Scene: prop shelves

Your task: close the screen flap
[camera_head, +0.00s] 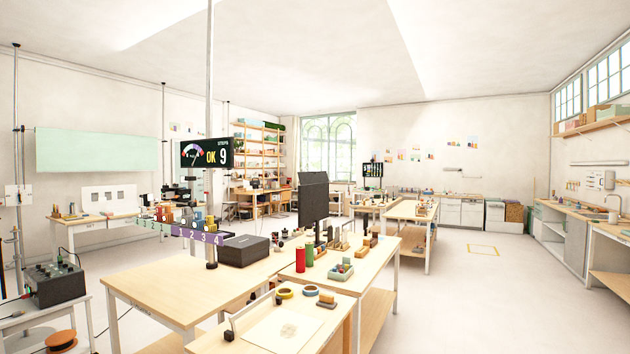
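A dark upright screen panel (314,203) stands on the wooden table in the middle of the camera_head view. A narrower dark piece (313,178) rises at its top edge; I cannot tell whether this is the flap. A black display (207,153) with a dial and "OK 9" is mounted on a pole to the left, above a row of numbered slots (196,234). Neither of my grippers is in view.
A black box (244,251) sits on the near table (180,289). Red and green cylinders (300,259), a small tray of blocks (341,271) and tape rings (285,293) lie to its right.

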